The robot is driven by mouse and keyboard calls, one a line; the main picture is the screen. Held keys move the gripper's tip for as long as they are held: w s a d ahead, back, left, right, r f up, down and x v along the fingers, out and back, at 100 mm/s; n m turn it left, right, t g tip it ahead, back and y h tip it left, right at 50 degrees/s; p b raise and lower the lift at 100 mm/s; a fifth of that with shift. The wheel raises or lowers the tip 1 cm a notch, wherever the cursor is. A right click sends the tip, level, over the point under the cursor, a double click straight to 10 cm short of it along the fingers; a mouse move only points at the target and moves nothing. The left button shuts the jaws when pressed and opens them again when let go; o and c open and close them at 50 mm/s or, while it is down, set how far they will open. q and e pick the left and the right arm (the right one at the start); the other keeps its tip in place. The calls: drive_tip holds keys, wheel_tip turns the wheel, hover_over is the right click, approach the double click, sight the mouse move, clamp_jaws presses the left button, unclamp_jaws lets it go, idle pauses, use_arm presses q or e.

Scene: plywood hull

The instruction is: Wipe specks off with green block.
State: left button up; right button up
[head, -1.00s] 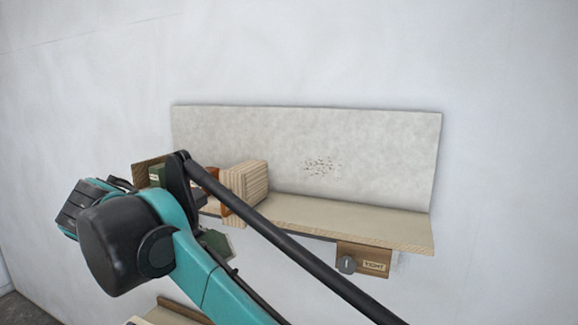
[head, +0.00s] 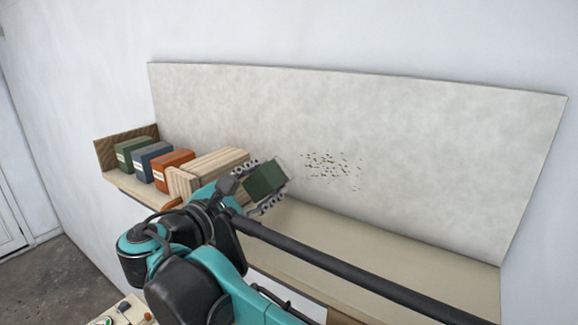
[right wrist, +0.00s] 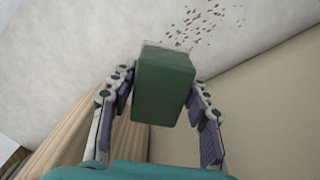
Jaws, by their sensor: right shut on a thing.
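My right gripper (head: 268,187) is shut on the green block (head: 264,180), with fingers on both sides of it. In the right wrist view the green block (right wrist: 163,88) sits between the fingers, and a thin pale layer shows at its far end. The dark specks (head: 333,168) form a scattered patch on the pale grey panel (head: 430,140), to the right of the block. They also show beyond the block in the right wrist view (right wrist: 205,24). Whether the block touches the panel cannot be told. My left gripper is not in view.
A beige shelf (head: 400,252) runs along the foot of the panel. On its left part stand a green box (head: 131,154), a blue box (head: 153,161), an orange box (head: 173,170) and a pale wooden block (head: 208,170). The shelf's right part is clear.

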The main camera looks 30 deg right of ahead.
sight(298, 160)
drive_tip(key=shift+w+d, duration=0.15)
drive_tip(key=shift+d, duration=0.1)
drive_tip(key=shift+x, duration=2.8)
drive_tip(key=shift+x, duration=0.95)
drive_tip(key=shift+d, duration=0.1)
